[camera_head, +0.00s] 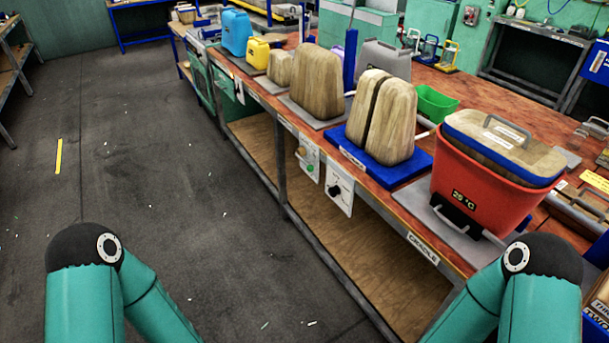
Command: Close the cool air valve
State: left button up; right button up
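No valve that I can clearly identify as the cool air valve shows. A white panel with a black knob (338,190) hangs on the bench's front edge, near the middle. Left of it is a white panel with green and orange buttons (308,157). Their small markings are too small to read. Only the teal upper parts of my two arms show, at the bottom left and bottom right. Both grippers are out of view.
The brown-topped bench (405,200) runs from back left to front right, marked "CRADLE" near the tub. Wooden blocks (383,118) on a blue base and a green bin (434,103) stand on it. The dark floor (150,190) at the left is mostly clear.

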aim_at(310, 169)
jog(key=u, duration=0.45)
jog(key=i, duration=1.1)
jog(key=z, duration=0.55)
